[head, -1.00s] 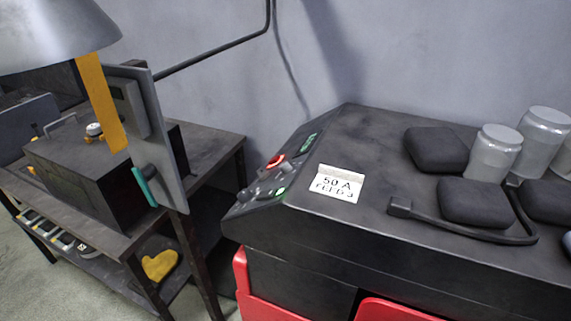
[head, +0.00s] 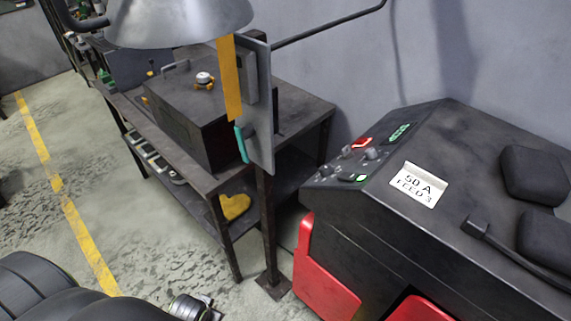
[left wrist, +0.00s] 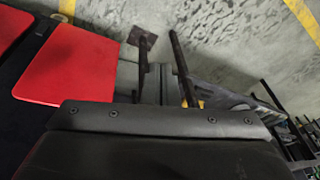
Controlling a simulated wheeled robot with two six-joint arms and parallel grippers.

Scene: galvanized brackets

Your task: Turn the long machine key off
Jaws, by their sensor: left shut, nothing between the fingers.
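The black machine's sloping control panel (head: 350,160) shows at right centre in the head view. It carries a red control (head: 361,143), small grey knobs (head: 371,153) and green-lit parts. I cannot tell which small part is the long key. My left gripper (head: 192,308) shows partly at the bottom edge, shut and empty, well to the left of and apart from the panel. The left wrist view shows a dark bolted part up close, floor and a red machine panel (left wrist: 70,60), but no key. My right gripper is not in view.
A dark workbench (head: 290,110) stands left of the machine. A grey upright plate (head: 262,130) with a teal handle (head: 242,144) rises at its front on a post. A grey lamp shade (head: 180,22) hangs above. Open floor lies at the left.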

